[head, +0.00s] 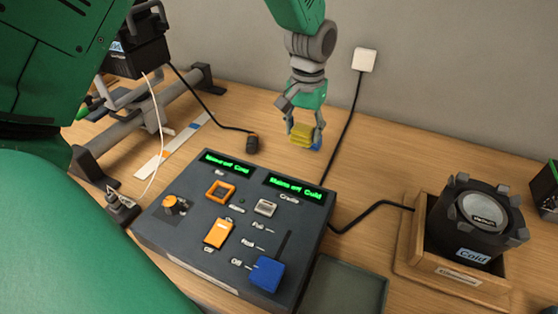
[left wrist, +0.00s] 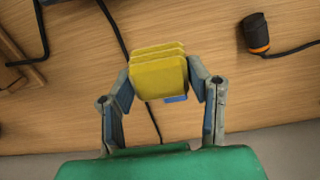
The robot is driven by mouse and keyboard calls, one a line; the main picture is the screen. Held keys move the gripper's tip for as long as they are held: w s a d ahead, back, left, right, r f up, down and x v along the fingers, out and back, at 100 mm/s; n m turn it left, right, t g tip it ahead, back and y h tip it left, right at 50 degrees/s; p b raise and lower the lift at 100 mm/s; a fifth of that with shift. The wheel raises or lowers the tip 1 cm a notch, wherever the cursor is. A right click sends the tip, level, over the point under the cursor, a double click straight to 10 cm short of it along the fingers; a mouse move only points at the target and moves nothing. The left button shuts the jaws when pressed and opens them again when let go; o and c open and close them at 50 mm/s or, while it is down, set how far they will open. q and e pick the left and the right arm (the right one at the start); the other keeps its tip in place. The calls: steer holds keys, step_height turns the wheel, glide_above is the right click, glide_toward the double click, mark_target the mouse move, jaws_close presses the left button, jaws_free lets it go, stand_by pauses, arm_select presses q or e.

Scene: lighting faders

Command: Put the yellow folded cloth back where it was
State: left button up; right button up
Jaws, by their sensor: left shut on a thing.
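The yellow folded cloth (head: 302,134) is held between the fingers of my left gripper (head: 303,143), behind the control box near the wall. In the left wrist view the cloth (left wrist: 159,75) shows as several stacked yellow layers, with the gripper's fingers (left wrist: 160,88) pressing on its two sides. A small blue patch shows just under the cloth in both views; I cannot tell what it belongs to. The cloth appears to be above the wooden table (head: 380,160). My right gripper is not clearly seen.
A dark control box (head: 190,232) with faders, knob and green displays stands in front of the gripper. A wooden tray (head: 405,250) holds a black pot labelled Cold (head: 470,225). A grey-green tray (head: 345,290) lies between them. A black cable and an orange-tipped plug (head: 252,143) lie nearby.

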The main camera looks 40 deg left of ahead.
arm_select(q)
glide_above(296, 169)
steer(key=d, duration=0.2)
steer(key=f, duration=0.5)
steer(key=shift+a+f, duration=0.1)
steer(key=shift+a, duration=0.15)
steer(key=f, duration=0.1)
steer(key=a+f, duration=0.1)
steer(key=f, duration=0.3)
steer(key=shift+a, duration=0.35)
steer(key=shift+d+r, duration=0.1)
steer(key=shift+d, duration=0.65)
steer(key=o, duration=1.2)
steer(key=shift+a+f, duration=0.2)
steer(key=shift+a, duration=0.4)
steer(key=shift+d+r, duration=0.2)
steer(key=shift+r, duration=0.05)
step_height(296, 169, up, 12)
steer(key=shift+f, duration=0.1)
steer(key=shift+d, duration=0.15)
